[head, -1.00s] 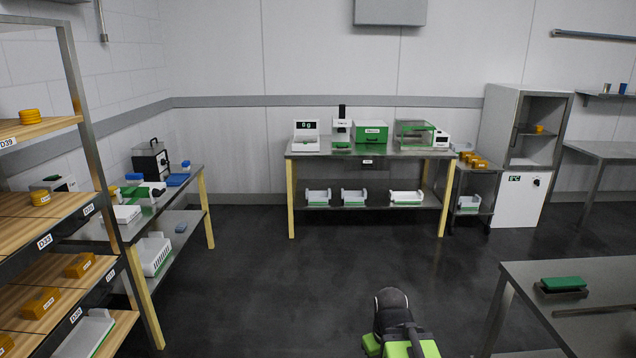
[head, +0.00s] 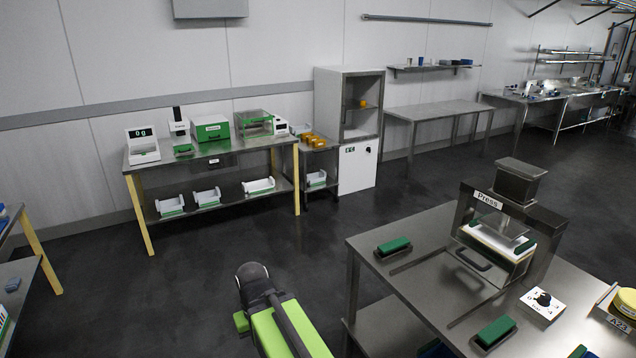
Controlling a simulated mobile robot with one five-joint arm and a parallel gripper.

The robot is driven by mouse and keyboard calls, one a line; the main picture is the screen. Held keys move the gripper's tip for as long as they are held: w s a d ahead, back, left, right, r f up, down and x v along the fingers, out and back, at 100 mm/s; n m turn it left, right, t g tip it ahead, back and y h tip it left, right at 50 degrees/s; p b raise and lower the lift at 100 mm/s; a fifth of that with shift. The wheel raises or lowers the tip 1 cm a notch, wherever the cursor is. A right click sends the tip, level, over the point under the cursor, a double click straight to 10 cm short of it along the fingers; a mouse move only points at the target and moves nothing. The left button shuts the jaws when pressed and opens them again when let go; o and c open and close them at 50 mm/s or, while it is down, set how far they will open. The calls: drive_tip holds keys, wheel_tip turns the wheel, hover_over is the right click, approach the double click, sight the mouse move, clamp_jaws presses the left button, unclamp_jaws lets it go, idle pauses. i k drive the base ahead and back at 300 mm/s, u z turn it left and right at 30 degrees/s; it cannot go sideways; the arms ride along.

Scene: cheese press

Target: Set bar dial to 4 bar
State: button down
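The bar dial (head: 543,299) is a black knob on a small white plate with number marks. It lies on the steel table at the lower right of the head view, in front of the press (head: 505,225). The marks are too small to tell its setting. My black and green arm shows at the bottom centre, well to the left of the dial and apart from the table. The fingers of my gripper cannot be made out.
The steel press table (head: 415,241) fills the lower right. Green-topped blocks (head: 394,245) (head: 495,332) lie on it, and a tray labelled A22 (head: 613,318) holds something yellow. A bench (head: 219,157) with scales and boxes stands at the back left. Dark floor is free between them.

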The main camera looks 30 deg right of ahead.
sight(543, 299)
drive_tip(key=z, duration=1.8)
drive_tip(key=k, duration=0.45)
drive_tip(key=z, duration=0.1)
drive_tip(key=i, duration=0.5)
drive_tip(key=z, duration=0.1)
